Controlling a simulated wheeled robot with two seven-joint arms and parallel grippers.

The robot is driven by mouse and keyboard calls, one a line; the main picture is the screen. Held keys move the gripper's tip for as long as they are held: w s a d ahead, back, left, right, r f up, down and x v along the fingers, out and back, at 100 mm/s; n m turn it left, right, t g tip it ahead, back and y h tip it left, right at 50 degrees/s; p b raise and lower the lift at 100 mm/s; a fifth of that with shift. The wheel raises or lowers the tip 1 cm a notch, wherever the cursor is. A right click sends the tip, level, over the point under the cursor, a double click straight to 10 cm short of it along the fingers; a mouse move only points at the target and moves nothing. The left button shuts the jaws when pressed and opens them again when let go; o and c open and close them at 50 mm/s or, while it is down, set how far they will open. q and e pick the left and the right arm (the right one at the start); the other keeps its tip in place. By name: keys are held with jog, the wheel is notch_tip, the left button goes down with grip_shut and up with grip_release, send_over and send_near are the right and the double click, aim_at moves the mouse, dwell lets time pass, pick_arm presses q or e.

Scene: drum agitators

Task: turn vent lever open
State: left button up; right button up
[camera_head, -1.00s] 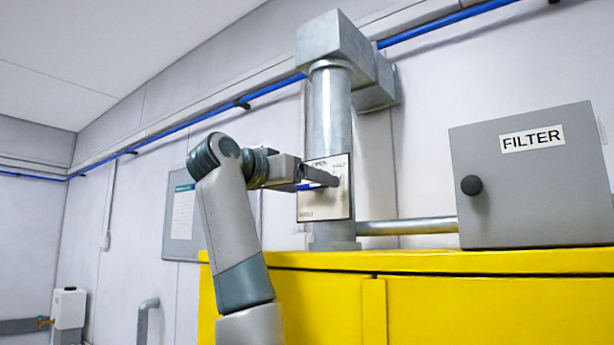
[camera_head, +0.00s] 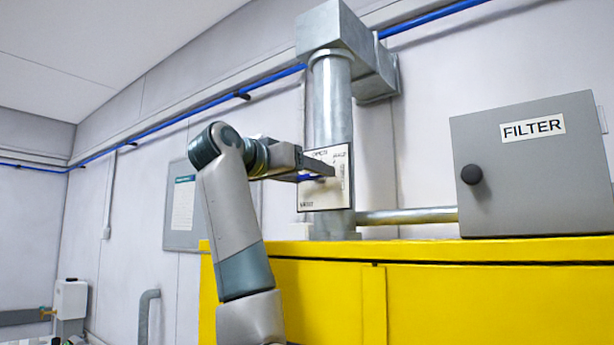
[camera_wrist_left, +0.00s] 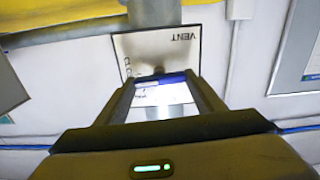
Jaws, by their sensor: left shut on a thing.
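The vent lever, a blue bar (camera_head: 311,177), is at a white plate (camera_head: 318,199) on the front of the vertical grey duct. It lies roughly level, mostly hidden by my fingers. The plate reads OPEN along its top; its other small labels are hard to read. My left gripper (camera_head: 322,173) reaches in from the left and is shut on the lever. In the left wrist view the blue lever (camera_wrist_left: 174,79) lies across between the fingers of my gripper (camera_wrist_left: 163,85), before the plate (camera_wrist_left: 185,62) marked VENT, seen upside down. My right gripper is not in view.
The grey duct (camera_head: 330,100) rises from the yellow housing (camera_head: 450,300). A pipe (camera_head: 405,215) runs right to the grey FILTER box (camera_head: 530,190) with a black knob (camera_head: 471,174). A notice board (camera_head: 182,215) hangs on the wall behind my arm.

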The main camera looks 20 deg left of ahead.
pick_arm(q)
jog(key=n+b, duration=0.2)
jog(key=n, duration=0.2)
jog(key=shift+f+b, duration=0.1)
jog(key=shift+b, duration=0.3)
jog(key=n+b, duration=0.2)
jog(key=n, duration=0.2)
jog(key=shift+a+n, duration=0.1)
jog(key=shift+n, duration=0.2)
jog(key=n+b, duration=0.1)
jog(key=n, duration=0.3)
jog(key=shift+n+b, duration=0.3)
jog(key=n+b, duration=0.1)
jog(key=n, duration=0.3)
jog(key=o, duration=1.1)
jog(key=shift+c, duration=0.2)
jog(key=shift+a, duration=0.15)
jog(key=shift+s+f, duration=0.1)
